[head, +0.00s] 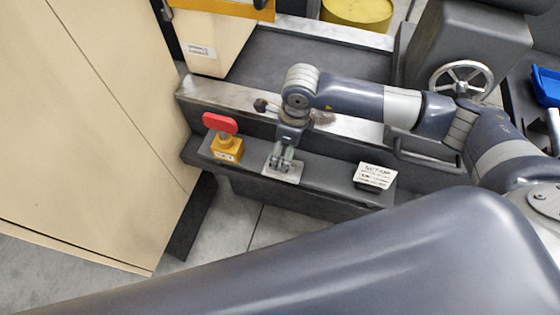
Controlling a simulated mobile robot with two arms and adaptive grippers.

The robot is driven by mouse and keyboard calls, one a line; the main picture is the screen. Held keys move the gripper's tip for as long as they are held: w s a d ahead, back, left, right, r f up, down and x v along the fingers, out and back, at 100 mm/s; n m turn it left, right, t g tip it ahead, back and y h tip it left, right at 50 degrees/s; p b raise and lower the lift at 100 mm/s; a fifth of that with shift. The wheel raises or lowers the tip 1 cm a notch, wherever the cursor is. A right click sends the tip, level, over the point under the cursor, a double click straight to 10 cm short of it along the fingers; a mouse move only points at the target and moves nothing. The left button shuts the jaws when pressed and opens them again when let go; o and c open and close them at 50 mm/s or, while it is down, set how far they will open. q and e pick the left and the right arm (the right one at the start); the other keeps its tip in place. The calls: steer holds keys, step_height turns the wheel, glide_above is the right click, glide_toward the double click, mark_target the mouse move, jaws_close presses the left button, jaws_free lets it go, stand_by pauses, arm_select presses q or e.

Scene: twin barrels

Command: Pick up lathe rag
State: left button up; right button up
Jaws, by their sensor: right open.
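A light grey, roughly square flat piece, which looks like the lathe rag (290,179), lies on the dark front ledge of the lathe (330,186). My right gripper (283,166) points down directly over it, with its fingers open. The fingers cover part of the rag, and I cannot tell whether they touch it. My left gripper is not in view.
A red knob (220,124) on a yellow block (227,150) stands left of the rag on the ledge. A white lettered card (375,176) stands to the right. A handwheel (461,77) is behind, and a tall beige cabinet (90,130) fills the left.

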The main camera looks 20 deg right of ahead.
step_height(320, 180, down, 2)
steer(key=shift+a+f, duration=0.15)
steer(key=shift+f, duration=0.05)
steer(key=shift+w+f, duration=0.1)
steer(key=shift+f, duration=0.2)
steer(key=f+p, duration=0.1)
steer(key=f, duration=0.3)
steer(key=shift+s+a+f+p, duration=0.1)
steer(key=shift+s+p, duration=0.1)
steer(key=shift+p, duration=0.15)
steer(key=shift+w+a+f, duration=0.1)
steer(key=shift+f, duration=0.45)
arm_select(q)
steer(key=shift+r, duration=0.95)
arm_select(e)
steer(key=c, duration=1.1)
